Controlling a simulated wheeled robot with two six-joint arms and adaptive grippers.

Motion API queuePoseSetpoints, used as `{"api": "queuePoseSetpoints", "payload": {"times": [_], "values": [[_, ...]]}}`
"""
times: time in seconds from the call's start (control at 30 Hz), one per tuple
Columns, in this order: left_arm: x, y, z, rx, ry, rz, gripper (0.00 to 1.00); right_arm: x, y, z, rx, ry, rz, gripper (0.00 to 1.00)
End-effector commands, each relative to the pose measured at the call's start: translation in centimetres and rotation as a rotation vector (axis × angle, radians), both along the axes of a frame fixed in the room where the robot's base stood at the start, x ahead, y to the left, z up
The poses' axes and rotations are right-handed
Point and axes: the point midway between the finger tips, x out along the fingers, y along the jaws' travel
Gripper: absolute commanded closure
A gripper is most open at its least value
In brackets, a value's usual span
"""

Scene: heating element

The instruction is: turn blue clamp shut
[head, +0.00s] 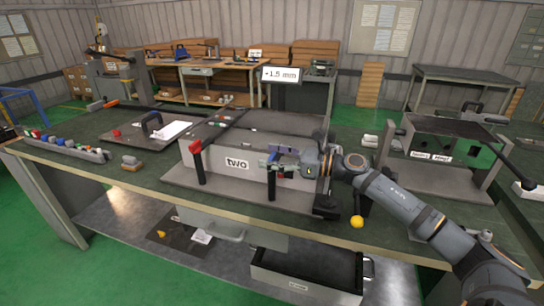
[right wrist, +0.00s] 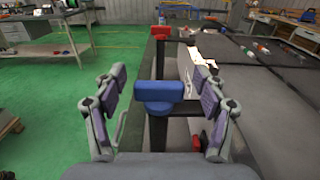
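The blue clamp (right wrist: 158,97) shows in the right wrist view as a blue bar-shaped handle on top of a dark post. My right gripper (right wrist: 161,98) is open, with one finger on each side of the blue handle and a visible gap on both sides. In the head view my right gripper (head: 275,161) is at the front of the grey box labelled "two" (head: 225,163), above a black post (head: 271,188). The gripper largely hides the blue handle there. My left gripper is not in view.
A red clamp (head: 195,148) stands at the box's left end; it also shows farther off in the right wrist view (right wrist: 188,32). A yellow ball-shaped knob (head: 357,222) is at the bench's front edge. Another box fixture (head: 445,140) stands to the right.

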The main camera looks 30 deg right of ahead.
Motion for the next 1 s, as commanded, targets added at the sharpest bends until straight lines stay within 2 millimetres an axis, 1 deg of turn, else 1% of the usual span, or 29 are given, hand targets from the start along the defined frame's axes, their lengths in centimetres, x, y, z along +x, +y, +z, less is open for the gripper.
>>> {"api": "queuePoseSetpoints", "payload": {"times": [0.17,0.27,0.37,0.5,0.6,0.7,0.8,1.0], "values": [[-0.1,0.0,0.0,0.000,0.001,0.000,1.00,0.0,0.0,0.0,0.000,0.000,0.001,0.28],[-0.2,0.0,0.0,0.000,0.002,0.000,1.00,0.0,0.0,0.7,-0.001,0.000,0.001,0.28],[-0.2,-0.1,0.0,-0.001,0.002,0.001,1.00,0.0,0.0,2.5,-0.004,-0.003,0.001,0.28],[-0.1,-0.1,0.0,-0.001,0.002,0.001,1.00,0.0,0.0,5.8,-0.004,-0.005,0.001,0.28],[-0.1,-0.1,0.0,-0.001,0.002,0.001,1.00,0.0,0.0,7.8,-0.003,-0.004,0.000,0.28],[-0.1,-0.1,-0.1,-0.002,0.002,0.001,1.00,0.0,0.0,9.2,-0.001,-0.004,0.001,0.28],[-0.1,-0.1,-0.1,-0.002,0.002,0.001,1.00,0.0,0.0,9.8,0.001,-0.001,0.001,0.28],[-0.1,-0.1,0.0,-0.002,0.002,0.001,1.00,0.0,0.0,10.0,-0.001,0.001,0.000,0.28]]}}
